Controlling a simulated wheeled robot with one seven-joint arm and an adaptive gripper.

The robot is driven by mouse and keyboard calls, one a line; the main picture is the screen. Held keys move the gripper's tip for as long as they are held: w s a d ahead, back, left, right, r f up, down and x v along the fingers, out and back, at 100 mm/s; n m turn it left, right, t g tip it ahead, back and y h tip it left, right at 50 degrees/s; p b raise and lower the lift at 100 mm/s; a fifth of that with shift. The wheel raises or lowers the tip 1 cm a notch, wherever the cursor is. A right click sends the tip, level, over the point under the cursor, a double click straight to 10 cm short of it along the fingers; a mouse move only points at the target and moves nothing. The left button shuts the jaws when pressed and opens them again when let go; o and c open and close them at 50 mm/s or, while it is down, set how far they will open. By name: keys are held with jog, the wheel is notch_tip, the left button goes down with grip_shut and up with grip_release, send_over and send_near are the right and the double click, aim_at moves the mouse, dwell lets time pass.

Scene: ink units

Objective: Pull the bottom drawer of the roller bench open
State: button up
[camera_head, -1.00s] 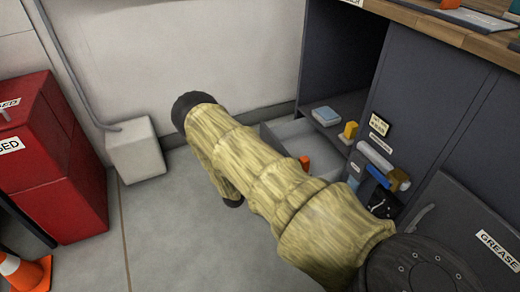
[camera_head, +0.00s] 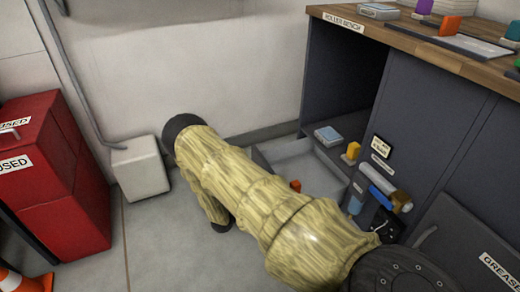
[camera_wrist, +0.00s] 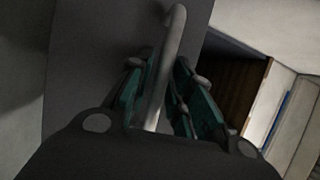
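The roller bench, with its name label (camera_head: 343,22), stands at the right in the head view. Its bottom drawer (camera_head: 310,165) sticks out from the bench, its grey inside showing with a small orange-red item (camera_head: 295,186) at the arm's edge. The drawer's front is hidden behind my arm, and so is my gripper. In the wrist view, a grey bar handle (camera_wrist: 165,70) runs between the teal-padded fingers of my gripper (camera_wrist: 162,92). The fingers are close on both sides of it and appear shut on it. A dark grey front panel (camera_wrist: 85,50) lies behind.
A red cabinet (camera_head: 60,200) stands at the left, with an orange cone (camera_head: 20,280) below it. A pale box (camera_head: 140,168) is on the wall. Several items hang on the bench side, near a grease cabinet (camera_head: 470,235).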

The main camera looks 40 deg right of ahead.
jog(key=shift+o, duration=0.3)
jog(key=shift+s, duration=0.1)
jog(key=a+f, duration=0.2)
jog(key=a, duration=0.9)
jog(key=shift+s+a, duration=0.4)
jog(key=shift+f, duration=0.1)
